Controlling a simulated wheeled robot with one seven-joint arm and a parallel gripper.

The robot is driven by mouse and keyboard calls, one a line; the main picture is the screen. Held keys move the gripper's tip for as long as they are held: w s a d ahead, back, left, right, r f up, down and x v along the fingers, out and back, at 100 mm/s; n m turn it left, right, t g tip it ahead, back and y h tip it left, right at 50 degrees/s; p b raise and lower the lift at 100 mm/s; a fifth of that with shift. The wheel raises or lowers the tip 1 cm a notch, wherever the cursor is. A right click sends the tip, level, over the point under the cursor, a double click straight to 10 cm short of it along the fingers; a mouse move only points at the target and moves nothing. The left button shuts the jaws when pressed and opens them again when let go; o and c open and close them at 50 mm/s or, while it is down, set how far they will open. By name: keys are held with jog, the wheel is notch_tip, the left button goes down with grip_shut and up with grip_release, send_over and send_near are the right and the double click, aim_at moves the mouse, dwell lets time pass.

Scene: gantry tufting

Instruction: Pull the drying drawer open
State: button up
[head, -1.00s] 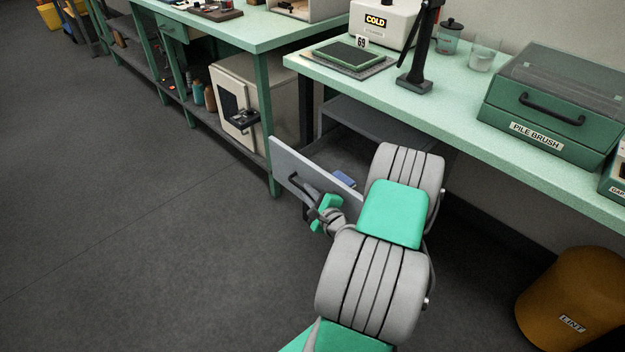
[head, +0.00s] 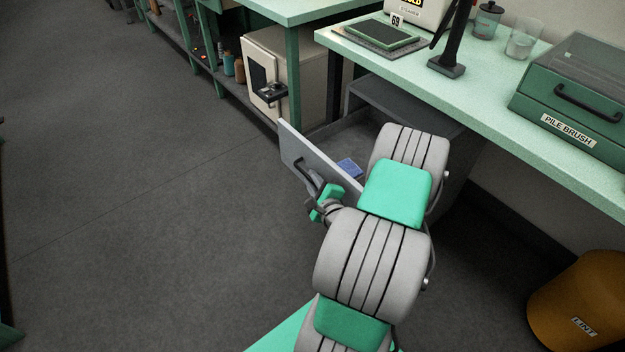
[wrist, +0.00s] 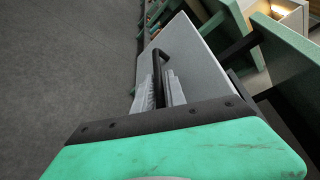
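The drying drawer (head: 292,147) under the right bench stands pulled well out, and its grey inside shows. Its pale front panel (wrist: 205,62) fills the middle of the wrist view. A black bar handle (head: 303,170) is on that front; it also shows in the wrist view (wrist: 163,60). My gripper (head: 316,196) is at the handle, with its two grey fingers (wrist: 160,90) on either side of the bar and closed on it. The lower part of the handle is partly hidden between the fingers. My arm hides the right end of the drawer front.
A blue block (head: 349,168) lies inside the drawer. A cream cabinet (head: 305,75) stands under the left bench, close to the drawer. A brown lint bin (head: 580,305) is at the lower right. The floor (head: 140,200) to the left is clear.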

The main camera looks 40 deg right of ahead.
jog(key=v, duration=0.7)
jog(key=shift+s+a+r, duration=0.1)
jog(key=shift+s+a, duration=0.1)
jog(key=shift+s, duration=0.15)
jog(key=w+a+r+n+g+y+p, duration=0.2)
jog(key=a+r+n+g+y+p, duration=0.3)
jog(key=a+n, duration=0.5)
jog(key=w+a+r+n+g+y+p, duration=0.35)
jog(key=a+r+n+p, duration=0.25)
jog(key=a+r+n, duration=0.3)
jog(key=s+a+r+n+g+h+p, duration=0.1)
jog(key=s+r+n+p, duration=0.1)
jog(key=r, duration=0.4)
jog(key=s+a+r+n+g+h+p, duration=0.1)
jog(key=s+a+r+n+p, duration=0.1)
jog(key=r, duration=0.4)
jog(key=s+a+r+n+g+h+p, duration=0.1)
jog(key=s+a+r+n+p, duration=0.1)
jog(key=s+r+n, duration=0.3)
jog(key=shift+s+r+h+p, duration=0.2)
jog(key=shift+r+p, duration=0.25)
jog(key=shift+s+r+h+p, duration=0.15)
jog(key=shift+s+r+p, duration=0.1)
jog(key=shift+r+p, duration=0.2)
